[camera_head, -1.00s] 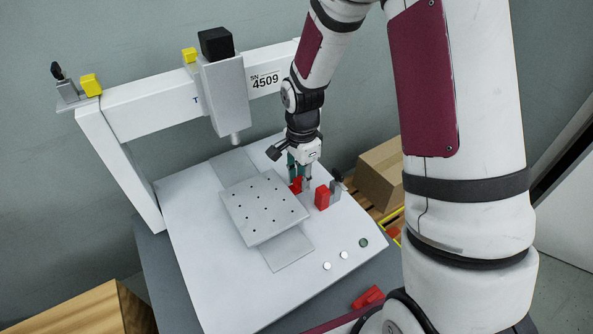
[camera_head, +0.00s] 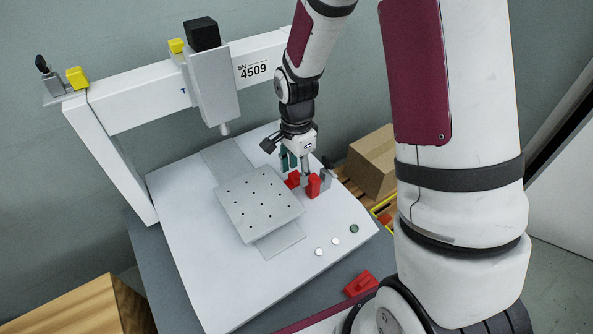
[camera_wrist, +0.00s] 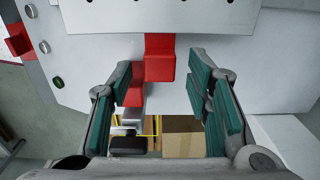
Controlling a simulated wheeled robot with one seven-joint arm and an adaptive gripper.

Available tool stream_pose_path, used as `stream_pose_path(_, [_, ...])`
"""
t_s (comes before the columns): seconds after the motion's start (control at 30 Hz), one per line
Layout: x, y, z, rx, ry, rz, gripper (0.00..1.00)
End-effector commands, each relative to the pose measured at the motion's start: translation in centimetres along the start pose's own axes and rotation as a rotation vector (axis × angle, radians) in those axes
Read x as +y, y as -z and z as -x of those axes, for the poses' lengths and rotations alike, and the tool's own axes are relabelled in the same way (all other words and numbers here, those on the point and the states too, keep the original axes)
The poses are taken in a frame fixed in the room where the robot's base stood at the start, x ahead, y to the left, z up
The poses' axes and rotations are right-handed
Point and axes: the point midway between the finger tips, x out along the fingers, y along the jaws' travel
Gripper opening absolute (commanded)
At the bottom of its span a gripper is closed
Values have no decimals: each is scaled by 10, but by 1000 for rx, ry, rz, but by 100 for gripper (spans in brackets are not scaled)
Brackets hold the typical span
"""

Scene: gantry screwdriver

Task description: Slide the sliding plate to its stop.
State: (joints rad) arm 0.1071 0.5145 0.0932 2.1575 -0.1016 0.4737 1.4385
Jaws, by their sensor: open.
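The sliding plate (camera_head: 258,212), a pale square with several dark holes, lies on a strip across the white machine bed; its edge also shows in the wrist view (camera_wrist: 210,14). A red tab (camera_wrist: 160,66) projects from its right edge. A red block (camera_head: 313,187) with a grey bracket stands on the bed beside the tab, toward the front; the wrist view shows it (camera_wrist: 134,88) close to the tab, contact unclear. My gripper (camera_head: 297,171) is open. In the wrist view, its teal-padded fingers (camera_wrist: 158,85) stand either side of the tab and block, with room at the right finger.
A gantry beam (camera_head: 150,105) with a hanging spindle (camera_head: 213,90) spans the bed's rear. Buttons (camera_head: 336,241) line the front edge. A cardboard box (camera_head: 373,162) stands beyond the right edge.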

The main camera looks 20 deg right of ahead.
Motion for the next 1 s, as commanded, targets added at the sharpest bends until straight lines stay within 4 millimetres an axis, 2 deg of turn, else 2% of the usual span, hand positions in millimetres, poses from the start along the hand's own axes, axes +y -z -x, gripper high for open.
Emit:
stream_pose_path(0.3, [-1,0,61,1,6,-1,45])
stream_pose_path(0.5, [-1,0,95,1,3,0,45])
stream_pose_path(0.7, [0,0,110,-1,0,0,45])
stream_pose_path(1.0, [1,0,112,-1,-1,0,45])
